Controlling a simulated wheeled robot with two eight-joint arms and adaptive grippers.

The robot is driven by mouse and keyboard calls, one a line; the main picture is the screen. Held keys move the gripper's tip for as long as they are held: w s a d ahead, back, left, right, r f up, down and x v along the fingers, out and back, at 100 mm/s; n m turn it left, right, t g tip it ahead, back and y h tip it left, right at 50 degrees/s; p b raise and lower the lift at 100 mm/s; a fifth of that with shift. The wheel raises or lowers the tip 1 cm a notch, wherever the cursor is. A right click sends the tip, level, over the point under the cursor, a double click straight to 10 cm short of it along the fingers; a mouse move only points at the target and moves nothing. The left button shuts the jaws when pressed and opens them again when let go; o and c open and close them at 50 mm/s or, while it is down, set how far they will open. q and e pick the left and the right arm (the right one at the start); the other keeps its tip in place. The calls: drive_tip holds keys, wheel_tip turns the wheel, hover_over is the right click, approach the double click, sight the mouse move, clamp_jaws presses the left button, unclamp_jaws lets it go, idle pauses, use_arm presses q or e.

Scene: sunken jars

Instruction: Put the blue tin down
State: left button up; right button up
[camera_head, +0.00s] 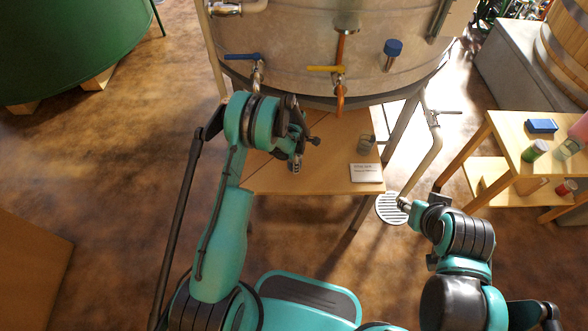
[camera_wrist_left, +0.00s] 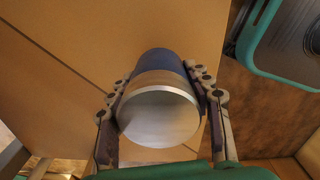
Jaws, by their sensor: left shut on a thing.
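The blue tin (camera_wrist_left: 160,62) shows in the left wrist view, with a tan band and a pale round end facing the camera. My left gripper (camera_wrist_left: 160,98) is shut on it, with a finger against each side. In the head view my left gripper (camera_head: 297,150) is over the left part of the low wooden table (camera_head: 270,178), and the tin is mostly hidden by it. The table top also shows behind the tin in the left wrist view (camera_wrist_left: 60,75). I cannot tell whether the tin touches it. My right gripper (camera_head: 404,203) is to the right, off the table; its fingers are unclear.
A side table (camera_head: 510,135) at right holds a blue box (camera_head: 541,126) and several jars. A floor drain (camera_head: 391,209) lies between.

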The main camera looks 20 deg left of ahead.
use_arm(q)
wheel_tip(320, 180, down, 4)
drive_tip(key=shift+f+b, duration=0.1)
drive_tip(key=shift+b, duration=0.9)
drive_tip(key=o, duration=1.2)
drive_tip(key=shift+o, duration=0.2)
